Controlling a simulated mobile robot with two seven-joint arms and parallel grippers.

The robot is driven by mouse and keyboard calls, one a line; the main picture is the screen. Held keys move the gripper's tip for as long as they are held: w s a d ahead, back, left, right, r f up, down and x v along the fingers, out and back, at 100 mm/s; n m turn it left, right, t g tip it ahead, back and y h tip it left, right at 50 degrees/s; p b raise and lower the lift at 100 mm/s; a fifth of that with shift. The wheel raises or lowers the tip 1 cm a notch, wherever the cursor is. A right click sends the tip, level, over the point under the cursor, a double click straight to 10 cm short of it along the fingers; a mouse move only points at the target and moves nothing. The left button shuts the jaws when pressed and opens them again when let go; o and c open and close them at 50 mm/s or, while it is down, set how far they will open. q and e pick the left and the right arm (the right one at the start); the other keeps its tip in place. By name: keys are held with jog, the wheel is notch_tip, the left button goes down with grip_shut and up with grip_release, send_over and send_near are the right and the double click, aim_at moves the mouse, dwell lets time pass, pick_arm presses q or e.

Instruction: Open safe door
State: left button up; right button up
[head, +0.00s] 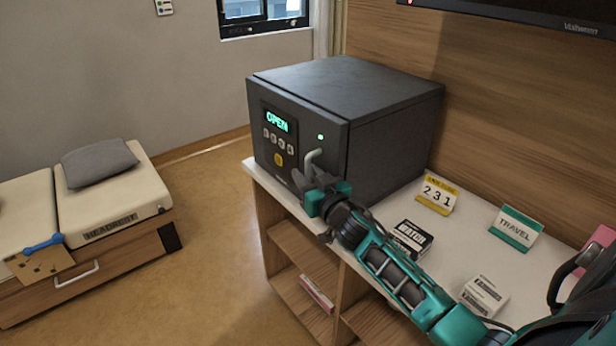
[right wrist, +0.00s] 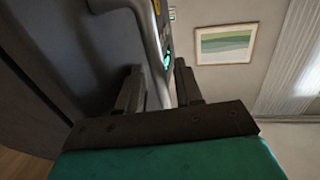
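The dark grey safe (head: 385,115) stands on the white shelf top, its door (head: 262,150) facing front left and looking flush with the body. The door carries a green display (head: 277,121) reading OPEN, several buttons, a yellow button and a small green light. A light grey bent handle (head: 311,158) sticks out from the door. My right gripper (head: 318,186) is at this handle and hides its lower part. In the right wrist view, its two fingers (right wrist: 157,88) stand apart with the grey handle (right wrist: 152,40) between them; a gap shows beside one finger. My left gripper is not in view.
The shelf top (head: 455,240) also holds a 231 card (head: 437,196), a TRAVEL card (head: 515,228), a WATCH box (head: 411,238) and a white box (head: 484,295). A bed (head: 110,195) stands at left. Open floor (head: 205,220) lies before the safe door.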

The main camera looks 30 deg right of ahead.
jog(key=shift+c, duration=0.3)
grip_shut()
dwell(0.3)
